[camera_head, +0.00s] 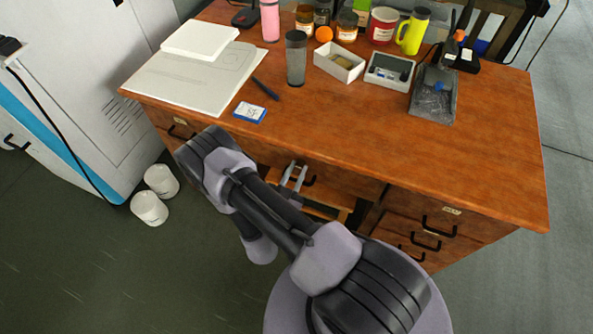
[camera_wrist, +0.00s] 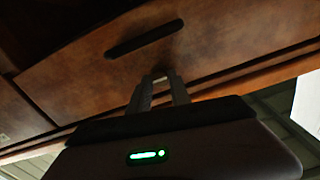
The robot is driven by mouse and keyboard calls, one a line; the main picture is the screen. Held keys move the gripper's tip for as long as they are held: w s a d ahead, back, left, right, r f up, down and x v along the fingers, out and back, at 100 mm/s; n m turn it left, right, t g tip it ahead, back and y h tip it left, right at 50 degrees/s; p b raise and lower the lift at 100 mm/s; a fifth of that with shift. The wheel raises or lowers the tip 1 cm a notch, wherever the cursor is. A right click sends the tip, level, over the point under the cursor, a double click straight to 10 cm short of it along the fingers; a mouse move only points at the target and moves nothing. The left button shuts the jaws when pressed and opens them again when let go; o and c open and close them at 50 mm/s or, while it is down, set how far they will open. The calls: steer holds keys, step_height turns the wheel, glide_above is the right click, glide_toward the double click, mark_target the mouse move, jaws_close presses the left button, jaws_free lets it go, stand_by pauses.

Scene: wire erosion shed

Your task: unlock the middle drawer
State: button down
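The wide drawer (camera_head: 340,178) under the middle of the desk top appears closed. Its dark handle (camera_head: 309,181) is partly behind my gripper. My gripper (camera_head: 295,166) is at this drawer's front, with its two grey fingers apart. In the wrist view, the drawer front (camera_wrist: 215,45) fills the upper part, with the dark handle (camera_wrist: 145,38) above the fingers. The fingertips of my gripper (camera_wrist: 160,77) are close to the drawer's lower part. A small pale thing shows between the tips, too small to identify. I cannot see a key or the lock's state clearly.
Stacked drawers (camera_head: 440,215) with dark handles stand at right. Two white tubs (camera_head: 150,208) are on the floor at left.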

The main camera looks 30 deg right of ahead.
steer(key=shift+n, duration=0.3)
steer(key=n+p, duration=0.1)
steer(key=n, duration=0.2)
steer(key=shift+n, duration=0.3)
steer(key=n+p, duration=0.1)
steer(key=n, duration=0.3)
steer(key=shift+n, duration=0.3)
steer(key=n, duration=0.4)
steer(key=shift+p, duration=0.4)
steer(key=shift+f+n, duration=0.1)
steer(key=shift+n, duration=2.4)
steer(key=c, duration=1.2)
jaws_free()
